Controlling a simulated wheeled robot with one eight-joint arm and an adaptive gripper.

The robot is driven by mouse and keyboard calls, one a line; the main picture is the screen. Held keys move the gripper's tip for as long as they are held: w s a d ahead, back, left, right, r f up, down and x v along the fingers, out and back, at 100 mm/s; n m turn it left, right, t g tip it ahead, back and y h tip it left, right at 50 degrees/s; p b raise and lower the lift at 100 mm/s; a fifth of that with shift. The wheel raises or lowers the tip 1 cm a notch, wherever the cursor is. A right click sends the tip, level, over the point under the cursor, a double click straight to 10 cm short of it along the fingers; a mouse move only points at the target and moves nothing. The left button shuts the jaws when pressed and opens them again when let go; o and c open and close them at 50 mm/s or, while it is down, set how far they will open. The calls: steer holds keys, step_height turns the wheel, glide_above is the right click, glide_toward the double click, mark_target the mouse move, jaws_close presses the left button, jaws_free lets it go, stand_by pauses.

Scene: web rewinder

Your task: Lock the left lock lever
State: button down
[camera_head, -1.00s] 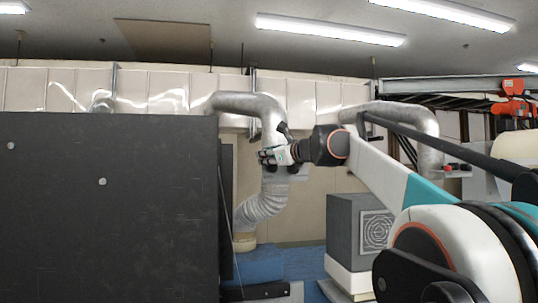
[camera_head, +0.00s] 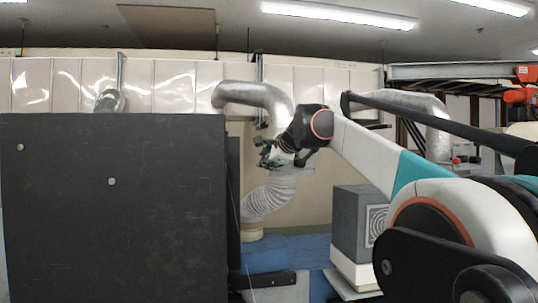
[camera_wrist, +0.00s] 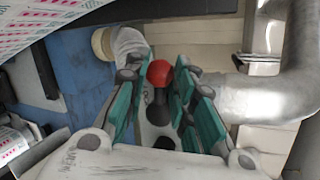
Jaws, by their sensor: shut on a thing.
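The lock lever shows in the wrist view as a round red knob (camera_wrist: 160,73) between the teal finger pads of my gripper (camera_wrist: 157,80). The fingers close on the knob from both sides. In the head view, my gripper (camera_head: 266,156) is in front of the silver duct, just right of the large black panel. The lever cannot be made out in the head view. Most of its shaft and its mount are hidden, so I cannot tell its angle.
A large black panel (camera_head: 115,210) fills the left of the head view. A silver duct (camera_head: 268,196) stands behind my gripper, and a grey box (camera_head: 358,225) stands to its right. Rolls of printed web (camera_wrist: 45,22) lie at the upper left of the wrist view.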

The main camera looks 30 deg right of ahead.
steer(key=shift+a+f+n+g+h, duration=0.1)
steer(key=shift+f+n+g+h, duration=0.4)
steer(key=shift+n, duration=0.4)
steer(key=shift+f, duration=0.2)
steer(key=c, duration=1.3)
jaws_free()
steer(key=shift+s+r, duration=0.1)
steer(key=v, duration=1.1)
steer(key=shift+s+a, duration=0.2)
steer(key=shift+s, duration=0.2)
steer(key=shift+s, duration=0.1)
